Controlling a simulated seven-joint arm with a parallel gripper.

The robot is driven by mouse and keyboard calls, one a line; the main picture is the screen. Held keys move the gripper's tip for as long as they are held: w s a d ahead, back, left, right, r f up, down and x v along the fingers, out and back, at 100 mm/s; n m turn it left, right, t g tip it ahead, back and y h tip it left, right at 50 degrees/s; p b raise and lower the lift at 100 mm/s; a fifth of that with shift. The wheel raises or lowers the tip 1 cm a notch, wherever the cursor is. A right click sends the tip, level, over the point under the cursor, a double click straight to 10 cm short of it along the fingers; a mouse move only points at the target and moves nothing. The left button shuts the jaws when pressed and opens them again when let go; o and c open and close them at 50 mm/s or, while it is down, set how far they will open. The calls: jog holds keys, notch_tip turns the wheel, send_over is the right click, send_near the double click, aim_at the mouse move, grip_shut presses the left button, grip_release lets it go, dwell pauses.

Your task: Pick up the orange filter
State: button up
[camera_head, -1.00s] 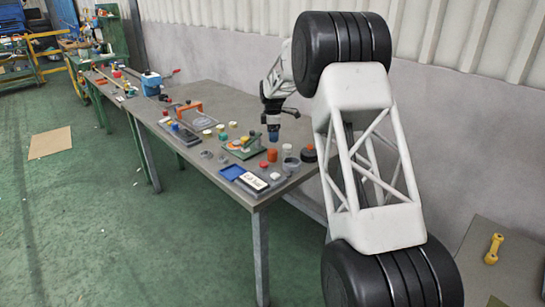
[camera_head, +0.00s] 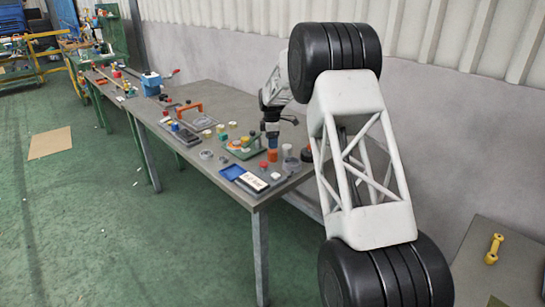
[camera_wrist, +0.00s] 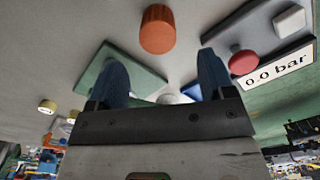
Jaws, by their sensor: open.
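The orange filter (camera_head: 272,156) is a short ribbed orange cylinder standing on the grey bench, near its front right part. In the wrist view the orange filter (camera_wrist: 158,30) lies beyond the fingertips, roughly in line with the gap between them. My gripper (camera_head: 272,144) is just above the filter in the head view, with its lower end close to the filter's top. In the wrist view my gripper (camera_wrist: 161,62) has its two blue fingers spread apart with nothing held between them. Whether a finger touches the filter cannot be told.
A green plate (camera_wrist: 142,73) lies close by. A red round knob (camera_wrist: 243,62) and a white "0.0 bar" gauge (camera_wrist: 280,65) are on the other side. A blue tray (camera_head: 232,171), a grey cup (camera_head: 291,165) and a dark round part (camera_head: 308,154) crowd the bench end.

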aim_at(272, 150)
jog(key=shift+f, duration=0.1)
jog(key=shift+w+d+f, duration=0.1)
jog(key=shift+f, duration=2.4)
jog(key=shift+c, duration=0.3)
jog(key=c, duration=1)
